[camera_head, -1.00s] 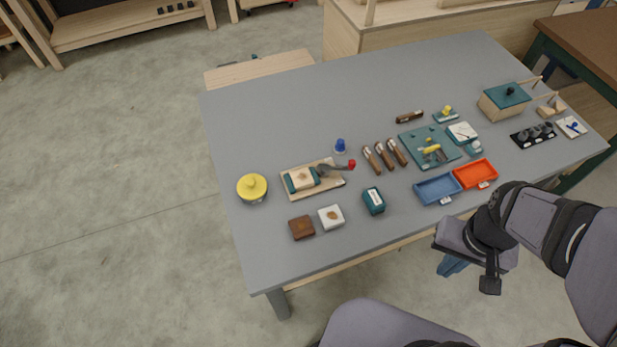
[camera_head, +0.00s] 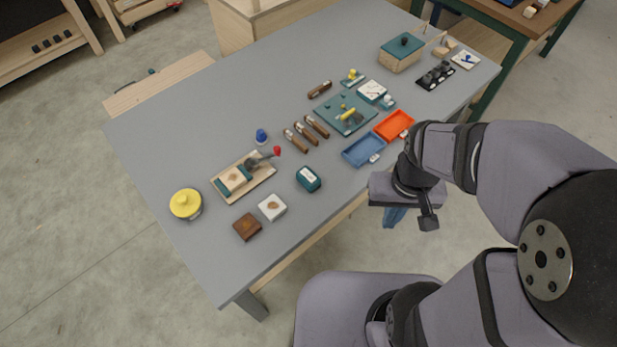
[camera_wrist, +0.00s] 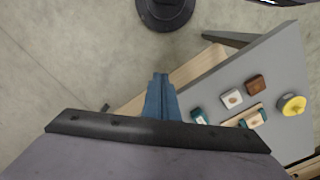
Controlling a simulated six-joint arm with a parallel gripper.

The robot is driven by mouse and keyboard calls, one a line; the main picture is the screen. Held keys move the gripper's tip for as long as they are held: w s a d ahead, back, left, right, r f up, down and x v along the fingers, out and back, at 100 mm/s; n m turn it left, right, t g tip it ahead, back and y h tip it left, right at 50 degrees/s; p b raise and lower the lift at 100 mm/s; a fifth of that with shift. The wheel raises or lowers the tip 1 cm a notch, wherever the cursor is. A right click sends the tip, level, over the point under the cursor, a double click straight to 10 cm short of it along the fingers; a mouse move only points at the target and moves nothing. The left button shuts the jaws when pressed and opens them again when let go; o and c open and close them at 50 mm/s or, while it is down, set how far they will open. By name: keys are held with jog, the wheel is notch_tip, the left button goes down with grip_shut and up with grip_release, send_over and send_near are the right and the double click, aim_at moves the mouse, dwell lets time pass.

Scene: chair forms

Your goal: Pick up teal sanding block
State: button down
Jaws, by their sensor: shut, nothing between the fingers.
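The teal sanding block (camera_head: 308,179), with a white label on top, sits on the grey table near its front edge. In the wrist view a teal block (camera_wrist: 199,116) shows just right of the fingers, partly cut off by the gripper body. My gripper (camera_head: 394,218) is beyond the table's front edge, to the right of the block and apart from it. Its blue fingers (camera_wrist: 160,80) are together and empty.
A white block (camera_head: 272,207) and a brown block (camera_head: 247,227) lie left of the teal block. A wooden board (camera_head: 262,184) with a clamp lies behind them. Blue (camera_head: 363,150) and orange (camera_head: 394,125) trays lie to the right. A yellow-lidded container (camera_head: 185,204) stands far left.

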jog(key=c, duration=1.1)
grip_release()
jog(key=s+a+f+n+g+b, duration=0.2)
jog(key=s+a+f+g, duration=0.15)
jog(key=f, duration=0.35)
jog(key=w+a+f+n, duration=0.1)
jog(key=w+a+f, duration=0.2)
jog(key=w+a, duration=0.1)
jog(key=w+a+f+n+t+b, duration=0.1)
jog(key=w+a+f, duration=0.2)
jog(key=w, duration=0.3)
jog(key=w+a+f+n+b, duration=0.1)
jog(key=w+a+f, duration=0.1)
jog(key=w+a, duration=0.3)
jog(key=shift+w+f+n+t+h, duration=0.25)
jog(key=shift+f+n+t+h, duration=0.1)
jog(key=shift+f+n+h, duration=0.05)
notch_tip(320, 180, up, 4)
jog(key=n+t, duration=0.2)
send_over(306, 177)
jog(key=shift+w+a+r+y, duration=0.15)
jog(key=shift+w+r+y, duration=0.05)
jog(key=shift+w+y, duration=0.2)
jog(key=shift+s+f+n, duration=0.1)
jog(key=shift+s+n, duration=0.2)
jog(key=shift+s, duration=0.1)
jog(key=shift+d+n, duration=0.2)
jog(key=shift+n, duration=0.1)
